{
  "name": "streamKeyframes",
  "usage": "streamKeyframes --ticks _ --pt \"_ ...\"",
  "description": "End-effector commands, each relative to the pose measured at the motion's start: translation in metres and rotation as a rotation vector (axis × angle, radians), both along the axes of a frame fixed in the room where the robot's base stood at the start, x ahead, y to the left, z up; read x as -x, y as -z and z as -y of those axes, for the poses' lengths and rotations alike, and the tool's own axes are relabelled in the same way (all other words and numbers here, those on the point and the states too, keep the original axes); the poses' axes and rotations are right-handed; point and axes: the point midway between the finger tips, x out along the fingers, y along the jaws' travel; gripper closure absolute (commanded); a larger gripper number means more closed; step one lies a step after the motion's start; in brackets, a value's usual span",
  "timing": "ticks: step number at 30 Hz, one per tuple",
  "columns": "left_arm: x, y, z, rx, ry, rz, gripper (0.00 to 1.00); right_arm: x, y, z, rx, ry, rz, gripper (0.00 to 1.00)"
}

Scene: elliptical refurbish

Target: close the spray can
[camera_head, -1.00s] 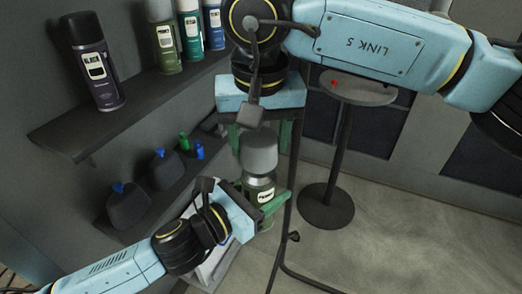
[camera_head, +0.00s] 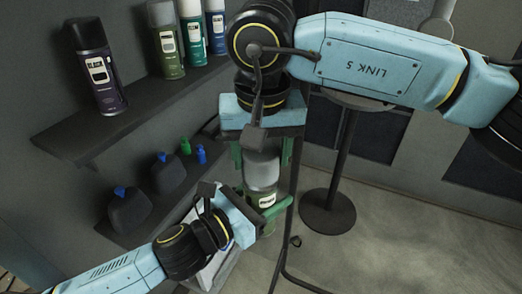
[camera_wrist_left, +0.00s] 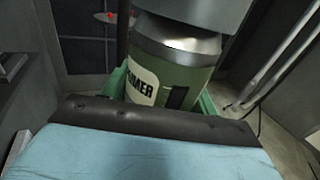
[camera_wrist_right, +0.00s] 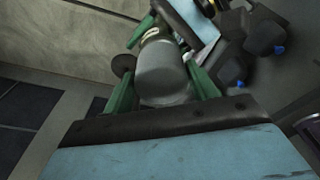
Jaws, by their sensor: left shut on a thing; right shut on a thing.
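A green spray can (camera_head: 262,197) with a silver shoulder stands upright in my left gripper (camera_head: 260,212), which is shut around its body. The can's label and shoulder (camera_wrist_left: 180,38) show close up in the left wrist view. A grey cap (camera_head: 262,173) sits over the can's top, lined up with it. My right gripper (camera_head: 262,152) is above, pointing down and shut on the cap, which also shows between its green fingers in the right wrist view (camera_wrist_right: 162,75). The nozzle is hidden. Whether the cap is fully seated cannot be told.
At left, an upper shelf (camera_head: 115,120) holds several spray cans, including a dark purple one (camera_head: 97,70). A lower shelf has dark bottles with blue tops (camera_head: 130,210) and small green and blue bottles. A round stand (camera_head: 328,212) is behind at right. Floor is open at right.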

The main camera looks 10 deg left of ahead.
Motion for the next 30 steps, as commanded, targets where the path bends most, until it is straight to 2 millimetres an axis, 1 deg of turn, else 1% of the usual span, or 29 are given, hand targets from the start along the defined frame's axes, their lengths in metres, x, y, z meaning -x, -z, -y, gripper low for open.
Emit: streamKeyframes --ticks 23,24,29,30 --pt "0.0 -0.001 0.0 0.001 0.001 0.003 0.88 0.0 0.013 0.0 0.0 0.001 0.001 0.63" --pt "0.0 -0.001 0.0 0.001 0.001 0.003 0.88 0.0 0.013 0.0 0.0 0.001 0.001 0.4" --pt "0.0 -0.001 0.0 0.001 0.001 0.003 0.88 0.0 0.013 0.0 0.0 0.001 0.001 0.19" --pt "0.0 -0.001 0.0 0.001 0.001 0.003 0.88 0.0 0.013 0.0 0.0 0.001 0.001 0.17"
